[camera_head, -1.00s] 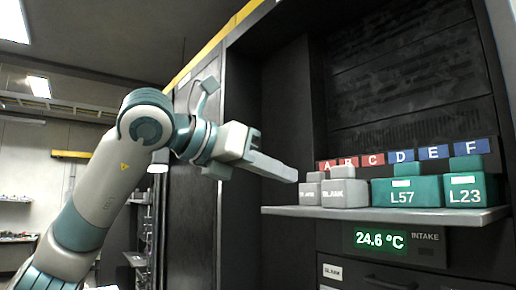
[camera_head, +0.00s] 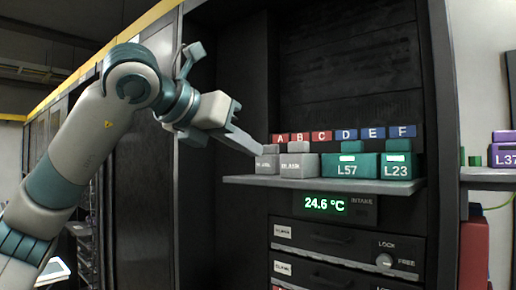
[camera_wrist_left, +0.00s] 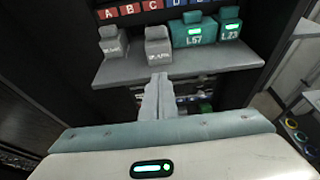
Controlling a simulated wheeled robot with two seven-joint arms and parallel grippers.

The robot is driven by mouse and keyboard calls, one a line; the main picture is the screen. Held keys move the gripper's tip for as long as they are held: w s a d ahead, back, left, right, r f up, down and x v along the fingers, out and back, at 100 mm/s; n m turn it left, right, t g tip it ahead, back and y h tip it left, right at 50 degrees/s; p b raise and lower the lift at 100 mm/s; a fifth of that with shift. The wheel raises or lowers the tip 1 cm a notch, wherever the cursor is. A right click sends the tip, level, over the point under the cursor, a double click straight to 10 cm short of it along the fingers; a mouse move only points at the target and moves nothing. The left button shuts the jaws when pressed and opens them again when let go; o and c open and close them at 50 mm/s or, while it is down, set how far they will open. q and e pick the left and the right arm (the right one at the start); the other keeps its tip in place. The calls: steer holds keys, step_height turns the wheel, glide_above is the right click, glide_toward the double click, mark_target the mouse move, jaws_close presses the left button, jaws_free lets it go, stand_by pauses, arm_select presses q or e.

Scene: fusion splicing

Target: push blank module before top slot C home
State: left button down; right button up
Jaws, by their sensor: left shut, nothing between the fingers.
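Two grey blank modules stand upright on the shelf: the left one (camera_head: 267,163) and the right one (camera_head: 299,166). In the left wrist view the left blank (camera_wrist_left: 112,43) is below label A. The right blank (camera_wrist_left: 158,48) is below and slightly right of label C (camera_wrist_left: 149,5). My left gripper (camera_head: 259,152) is shut and empty. In the left wrist view its fingertips (camera_wrist_left: 158,80) point at the right blank, with a visible gap between in the picture. The slot openings behind the modules are hard to make out. My right gripper is not in view.
Green modules L57 (camera_head: 350,166) and L23 (camera_head: 397,167) stand to the right on the same shelf (camera_head: 330,185). Labels A to F run above. A temperature display (camera_head: 325,205) and drawers (camera_head: 330,238) are below. A purple module (camera_head: 503,155) sits at far right.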

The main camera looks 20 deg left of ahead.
mark_target(291, 164)
arm_select(q)
steer(key=shift+s, duration=0.1)
